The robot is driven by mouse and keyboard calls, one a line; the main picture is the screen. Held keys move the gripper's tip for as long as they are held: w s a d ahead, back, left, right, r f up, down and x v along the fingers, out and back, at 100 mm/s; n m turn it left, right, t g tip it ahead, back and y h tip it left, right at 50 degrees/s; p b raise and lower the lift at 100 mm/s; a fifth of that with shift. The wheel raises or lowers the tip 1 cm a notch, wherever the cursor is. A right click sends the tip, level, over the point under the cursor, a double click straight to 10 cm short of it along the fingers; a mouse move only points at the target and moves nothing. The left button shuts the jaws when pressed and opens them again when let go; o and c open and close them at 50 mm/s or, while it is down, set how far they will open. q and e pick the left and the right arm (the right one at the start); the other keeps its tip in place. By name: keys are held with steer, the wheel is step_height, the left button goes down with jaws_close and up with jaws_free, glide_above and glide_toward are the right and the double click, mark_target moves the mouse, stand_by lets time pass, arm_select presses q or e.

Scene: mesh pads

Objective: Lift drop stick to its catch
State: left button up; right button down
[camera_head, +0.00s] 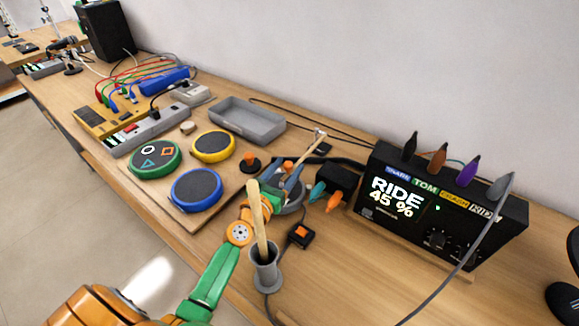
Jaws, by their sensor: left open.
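A pale wooden stick (309,149) slants up to the right behind my left gripper, with a light tip. A small black block (322,149) is by its upper end; I cannot tell whether they touch. My left gripper (282,177) has blue-grey fingers, open, close to the stick's lower end, which is partly hidden. I cannot tell whether the fingers straddle it. A round grey base (291,208) shows below the fingers. A second, thicker wooden stick (257,222) stands in a grey cup (265,275) in front of my wrist. My right gripper is out of view.
Green, yellow (213,147) and blue (196,190) round pads lie on a wooden board to the left. A grey tray (246,125) is behind. A black display box (435,210) reading "RIDE 45 %" stands right, with cables. A small black-orange switch (302,235) is near the cup.

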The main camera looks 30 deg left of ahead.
arm_select(q)
steer(key=shift+w, duration=0.45)
jaws_close()
stand_by(1.1)
